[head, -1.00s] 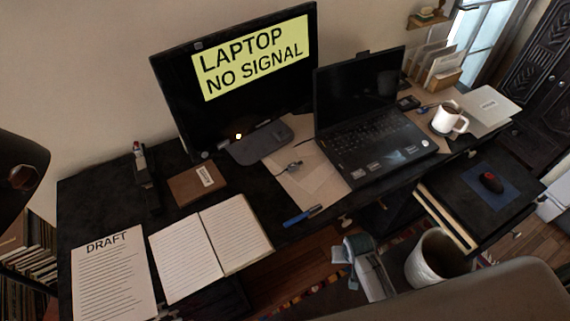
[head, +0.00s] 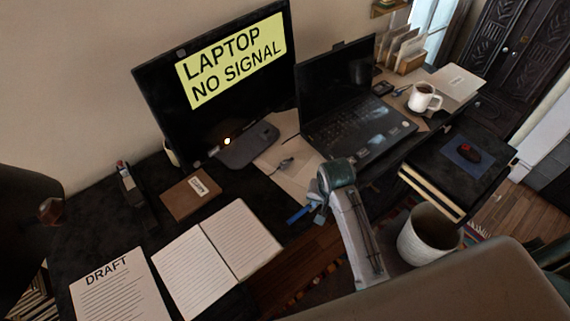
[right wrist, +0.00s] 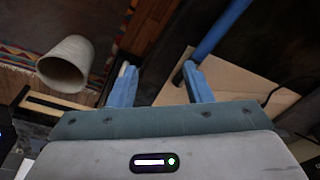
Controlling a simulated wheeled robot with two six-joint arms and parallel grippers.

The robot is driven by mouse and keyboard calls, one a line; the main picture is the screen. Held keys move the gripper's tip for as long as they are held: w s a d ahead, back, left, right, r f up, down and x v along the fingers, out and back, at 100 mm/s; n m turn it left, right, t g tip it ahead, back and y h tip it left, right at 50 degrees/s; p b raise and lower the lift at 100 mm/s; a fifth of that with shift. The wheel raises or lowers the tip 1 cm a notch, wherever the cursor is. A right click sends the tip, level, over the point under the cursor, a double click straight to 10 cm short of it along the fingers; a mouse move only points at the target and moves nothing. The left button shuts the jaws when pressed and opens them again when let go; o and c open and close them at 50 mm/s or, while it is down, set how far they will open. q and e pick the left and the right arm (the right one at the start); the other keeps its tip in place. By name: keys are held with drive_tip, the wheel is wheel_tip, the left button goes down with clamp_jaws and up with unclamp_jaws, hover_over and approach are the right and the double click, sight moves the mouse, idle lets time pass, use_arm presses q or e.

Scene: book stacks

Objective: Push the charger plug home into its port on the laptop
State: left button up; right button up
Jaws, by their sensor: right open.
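The black laptop (head: 358,128) stands open on the desk, its screen dark. A small grey piece with a thin dark lead, which looks like the charger plug (head: 286,163), lies on the tan mat left of the laptop, apart from it. The port is too small to make out. My right gripper (head: 312,206) is at the desk's front edge, in front of the plug and near the blue pen (head: 295,214). In the right wrist view its blue fingers (right wrist: 158,82) are apart and empty, with the pen (right wrist: 213,32) beside the right finger. My left gripper is out of view.
The monitor (head: 160,110) reads "LAPTOP NO SIGNAL". An open notebook (head: 215,250), brown box (head: 188,198) and draft sheet (head: 115,290) lie left. A mug (head: 424,99) stands right of the laptop. A white bin (head: 425,245) stands below the desk.

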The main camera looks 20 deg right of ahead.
drive_tip(key=w+a+r+m, duration=0.1)
drive_tip(key=w, duration=0.2)
drive_tip(key=w+a+r+m, duration=0.1)
drive_tip(key=w, duration=0.2)
drive_tip(key=w+a+r+m+g, duration=0.1)
drive_tip(key=w, duration=0.3)
drive_tip(key=shift+a, duration=0.1)
drive_tip(key=w+a+r+m+g, duration=0.1)
drive_tip(key=w+a+r+m, duration=0.25)
drive_tip(key=w+r, duration=0.4)
drive_tip(key=p, duration=0.1)
hover_over(281, 165)
drive_tip(key=shift+y, duration=0.3)
wheel_tip(281, 165, down, 7)
drive_tip(key=shift+s+r, duration=0.15)
drive_tip(key=shift+r, duration=0.05)
wheel_tip(281, 165, down, 4)
drive_tip(key=shift+f+p, duration=0.25)
drive_tip(key=shift+p, duration=0.6)
drive_tip(key=shift+w+f, duration=0.2)
drive_tip(key=shift+f, duration=0.35)
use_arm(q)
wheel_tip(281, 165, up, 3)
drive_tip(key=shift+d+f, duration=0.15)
use_arm(e)
clamp_jaws()
